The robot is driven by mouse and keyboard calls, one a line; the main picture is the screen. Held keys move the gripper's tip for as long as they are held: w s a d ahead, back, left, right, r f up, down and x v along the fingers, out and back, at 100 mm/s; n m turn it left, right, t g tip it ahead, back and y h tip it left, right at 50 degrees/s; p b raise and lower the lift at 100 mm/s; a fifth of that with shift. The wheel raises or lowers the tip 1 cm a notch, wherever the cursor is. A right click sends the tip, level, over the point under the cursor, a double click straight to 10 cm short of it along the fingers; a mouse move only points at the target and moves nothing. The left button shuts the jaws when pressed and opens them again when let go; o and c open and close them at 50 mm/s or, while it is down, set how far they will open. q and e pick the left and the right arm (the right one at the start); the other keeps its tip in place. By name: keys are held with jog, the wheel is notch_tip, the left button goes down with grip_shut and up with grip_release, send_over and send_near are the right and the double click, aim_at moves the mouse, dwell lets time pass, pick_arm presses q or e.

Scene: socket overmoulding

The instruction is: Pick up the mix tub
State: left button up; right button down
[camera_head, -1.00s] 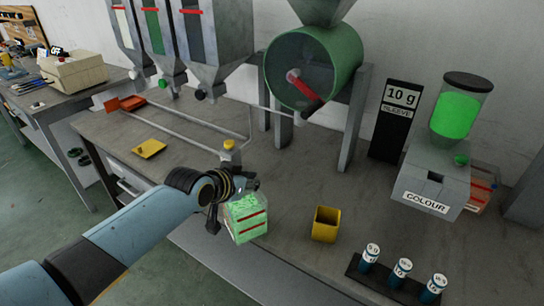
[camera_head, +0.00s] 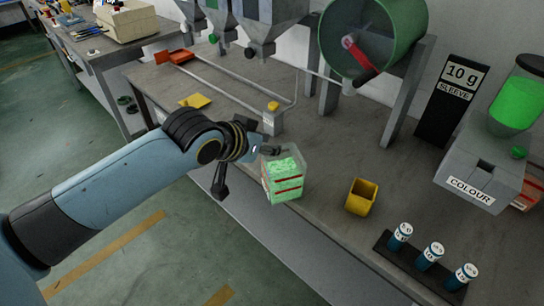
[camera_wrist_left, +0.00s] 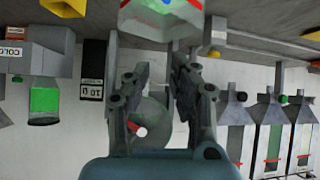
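The mix tub (camera_head: 284,181) is a clear, many-sided tub with green granules and red bands. It stands upright near the bench's front edge. My left gripper (camera_head: 247,164) is beside its left side, close to the rim; one dark finger lies by the rim and another hangs lower to the left. In the left wrist view the two fingers (camera_wrist_left: 161,72) are apart with a gap between them. The tub (camera_wrist_left: 160,16) shows past the fingertips at the top edge, partly cut off. Contact cannot be told. My right gripper is not in view.
A yellow cup (camera_head: 362,196) stands right of the tub. A rack with several blue vials (camera_head: 430,256) is at front right. The colour dispenser (camera_head: 480,172), sleeve sign (camera_head: 452,100) and green drum (camera_head: 372,40) stand behind. Bare bench (camera_head: 325,150) lies between.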

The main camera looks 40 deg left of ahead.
aim_at(283, 159)
pick_arm(q)
jog(key=o, duration=0.4)
jog(key=w+n+g, duration=0.1)
jog(key=w+n+g+y, duration=0.1)
jog(key=n, duration=0.1)
jog(key=w+f+n+g, duration=0.1)
jog(key=shift+w+d+n+y, duration=0.2)
jog(key=shift+d+n+y, duration=0.1)
jog(key=shift+d, duration=0.1)
jog(key=o, duration=0.7)
jog(key=d+n+g, duration=0.1)
jog(key=r+n+g+y, duration=0.1)
jog(key=n, duration=0.1)
jog(key=w+d+r+n+g, duration=0.1)
jog(key=n+g, duration=0.1)
jog(key=shift+w+d, duration=0.1)
jog(key=shift+d, duration=0.2)
jog(key=shift+o, duration=1.4)
jog(key=shift+n+y, duration=0.3)
jog(key=shift+o, duration=0.7)
jog(key=shift+g, duration=0.3)
jog(key=x, duration=0.4)
jog(key=shift+a+f, duration=0.15)
jog(key=shift+f, duration=0.2)
jog(key=shift+s+p+x, duration=0.2)
jog(key=shift+p+x, duration=0.45)
jog(key=shift+x, duration=2.1)
